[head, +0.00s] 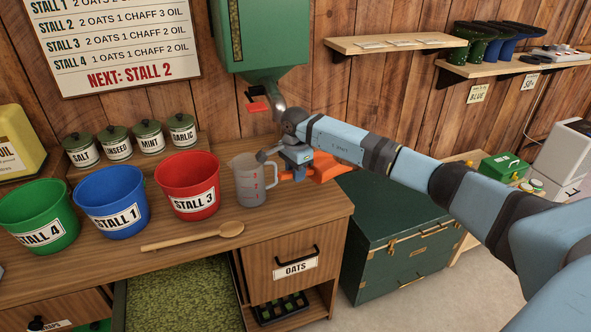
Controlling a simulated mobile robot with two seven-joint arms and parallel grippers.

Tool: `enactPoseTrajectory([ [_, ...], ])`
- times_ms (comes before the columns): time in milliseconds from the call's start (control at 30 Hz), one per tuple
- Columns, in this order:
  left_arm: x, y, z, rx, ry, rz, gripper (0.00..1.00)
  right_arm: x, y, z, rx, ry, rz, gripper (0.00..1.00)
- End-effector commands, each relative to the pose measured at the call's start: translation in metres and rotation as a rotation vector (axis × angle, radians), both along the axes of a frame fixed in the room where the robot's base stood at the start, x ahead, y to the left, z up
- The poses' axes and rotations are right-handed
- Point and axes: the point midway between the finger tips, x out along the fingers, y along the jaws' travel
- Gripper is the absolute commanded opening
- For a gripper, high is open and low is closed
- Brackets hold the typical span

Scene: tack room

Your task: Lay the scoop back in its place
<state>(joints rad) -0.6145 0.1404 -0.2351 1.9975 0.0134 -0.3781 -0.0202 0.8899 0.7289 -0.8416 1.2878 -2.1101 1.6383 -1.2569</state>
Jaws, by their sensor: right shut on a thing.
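An orange scoop (325,168) is at the right end of the wooden counter (300,208), beside the grey measuring jug (246,184). My right gripper (301,172) is shut on the scoop's handle, at its left end. The gripper hides part of the scoop, and I cannot tell whether it touches the counter or hangs just above it. My left gripper is not in view.
A wooden spoon (185,238) lies near the counter's front edge. Red (180,172), blue (108,187) and green (31,206) buckets stand to the left. An open drawer of green feed (180,300) is below. A green chest (385,230) stands right. A green dispenser (262,40) hangs above.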

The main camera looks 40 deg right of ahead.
Motion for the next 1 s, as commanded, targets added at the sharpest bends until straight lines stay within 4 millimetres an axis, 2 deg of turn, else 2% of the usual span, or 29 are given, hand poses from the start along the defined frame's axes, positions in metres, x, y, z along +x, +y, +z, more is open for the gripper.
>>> enactPoseTrajectory([
  [100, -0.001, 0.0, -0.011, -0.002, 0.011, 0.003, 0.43, 0.0, 0.0, -0.015, 0.002, 0.0, 0.001, 0.0],
  [700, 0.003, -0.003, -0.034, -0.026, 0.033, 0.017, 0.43, 0.0, 0.0, -0.075, 0.0, 0.0, 0.001, 0.0],
  [1000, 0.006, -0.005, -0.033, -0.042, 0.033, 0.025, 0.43, 0.0, 0.0, -0.088, 0.001, -0.001, 0.001, 0.0],
])
